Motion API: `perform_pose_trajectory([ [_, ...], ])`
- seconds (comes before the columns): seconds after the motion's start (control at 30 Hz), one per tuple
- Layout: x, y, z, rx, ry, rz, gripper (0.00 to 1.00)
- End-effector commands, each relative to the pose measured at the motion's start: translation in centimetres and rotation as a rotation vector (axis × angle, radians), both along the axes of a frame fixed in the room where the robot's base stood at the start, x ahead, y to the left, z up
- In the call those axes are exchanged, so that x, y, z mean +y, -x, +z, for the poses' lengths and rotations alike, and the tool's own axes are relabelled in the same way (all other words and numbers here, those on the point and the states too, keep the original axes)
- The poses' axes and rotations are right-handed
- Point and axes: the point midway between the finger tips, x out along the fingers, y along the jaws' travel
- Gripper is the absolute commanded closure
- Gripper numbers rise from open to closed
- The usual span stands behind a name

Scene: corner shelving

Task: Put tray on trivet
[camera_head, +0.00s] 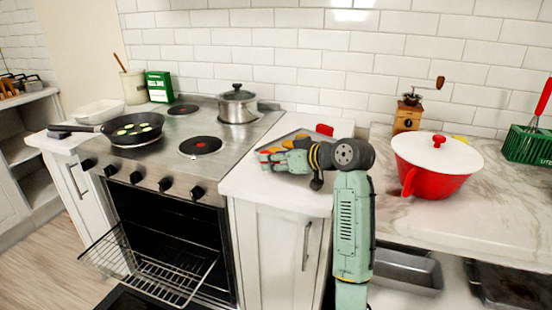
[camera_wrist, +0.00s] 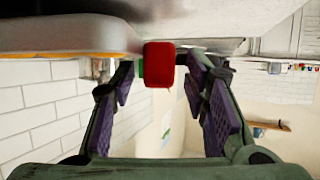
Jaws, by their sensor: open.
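A flat grey tray (camera_head: 296,134) lies on the white counter right of the stove, partly hidden by my gripper. A red tab (camera_head: 324,129) shows at its back right. My gripper (camera_head: 270,157) reaches left, low over the tray's front side, with its fingers apart. In the wrist view, which is upside down, a red block (camera_wrist: 159,65) sits between the open fingertips, seemingly not clamped. A flat, orange-edged thing (camera_wrist: 60,54) is beside it; I cannot tell what it is. I cannot make out a trivet for sure.
The stove holds a lidded pot (camera_head: 238,104) and a frying pan (camera_head: 138,130) with green slices. The oven door is down with its rack (camera_head: 165,270) out. A red casserole (camera_head: 437,165) stands on the marble counter at right. A grey pan (camera_head: 408,268) lies on the shelf below.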

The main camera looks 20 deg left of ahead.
Motion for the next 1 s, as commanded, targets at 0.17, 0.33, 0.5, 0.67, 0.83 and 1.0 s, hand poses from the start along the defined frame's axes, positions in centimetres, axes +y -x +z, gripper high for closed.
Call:
perform_pose_trajectory([
  [0.17,0.0,0.0,0.5,-0.001,0.000,0.000,0.58],
  [0.33,-2.0,0.9,1.0,-0.002,-0.001,-0.001,0.58],
  [0.5,-5.2,2.5,2.5,-0.005,0.000,-0.003,0.58],
  [0.67,-7.8,3.8,3.7,-0.003,0.000,-0.002,0.58],
  [0.83,-9.4,4.7,4.6,-0.002,0.000,-0.001,0.58],
  [1.0,-10.0,4.9,4.9,0.000,0.000,0.000,0.58],
])
